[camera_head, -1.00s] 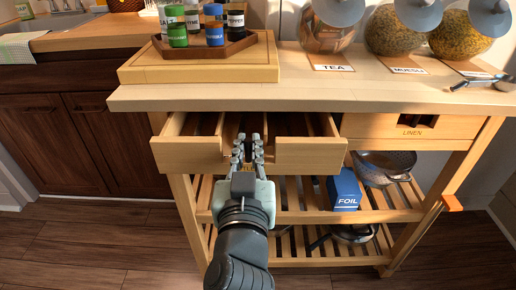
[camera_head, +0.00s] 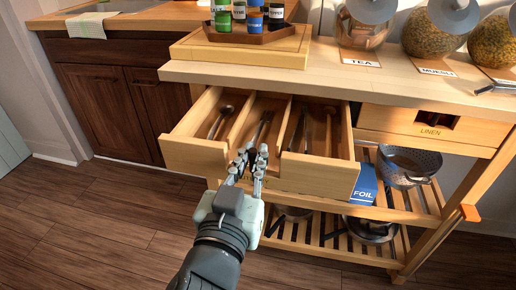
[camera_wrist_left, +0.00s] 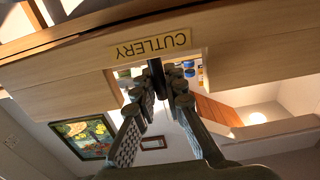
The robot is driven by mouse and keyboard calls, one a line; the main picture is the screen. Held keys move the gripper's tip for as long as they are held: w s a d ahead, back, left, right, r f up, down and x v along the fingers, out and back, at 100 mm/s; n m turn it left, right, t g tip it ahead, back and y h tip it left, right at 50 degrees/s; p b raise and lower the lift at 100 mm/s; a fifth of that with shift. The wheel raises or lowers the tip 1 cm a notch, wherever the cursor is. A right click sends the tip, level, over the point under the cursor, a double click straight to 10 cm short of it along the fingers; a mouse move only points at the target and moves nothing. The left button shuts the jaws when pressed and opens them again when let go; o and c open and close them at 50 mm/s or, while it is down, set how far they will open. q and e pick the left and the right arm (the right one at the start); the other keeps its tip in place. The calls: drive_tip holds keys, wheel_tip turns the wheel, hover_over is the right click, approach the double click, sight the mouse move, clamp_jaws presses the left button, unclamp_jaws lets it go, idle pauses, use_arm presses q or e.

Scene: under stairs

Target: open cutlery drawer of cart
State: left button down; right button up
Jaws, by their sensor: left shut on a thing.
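The cutlery drawer (camera_head: 318,174) of the wooden cart stands pulled well out, and utensils show in its compartments. In the left wrist view its front (camera_wrist_left: 70,62) carries an upside-down CUTLERY label (camera_wrist_left: 150,46). My left gripper (camera_head: 247,166) is at the notch in the middle of the drawer front. The fingers partly cover the notch. My right gripper is in neither view.
The LINEN drawer (camera_head: 433,128) to the right is closed. Jars, a board (camera_head: 240,47) and a spice tray stand on the cart top. A FOIL box (camera_head: 364,185) and a colander (camera_head: 408,167) sit on the shelf below. The floor (camera_head: 90,225) at left is clear.

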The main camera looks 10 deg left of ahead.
use_arm(q)
drive_tip(key=shift+s+f, duration=0.1)
drive_tip(key=shift+s, duration=0.3)
drive_tip(key=c, duration=1.6)
unclamp_jaws()
drive_tip(key=shift+o, duration=0.2)
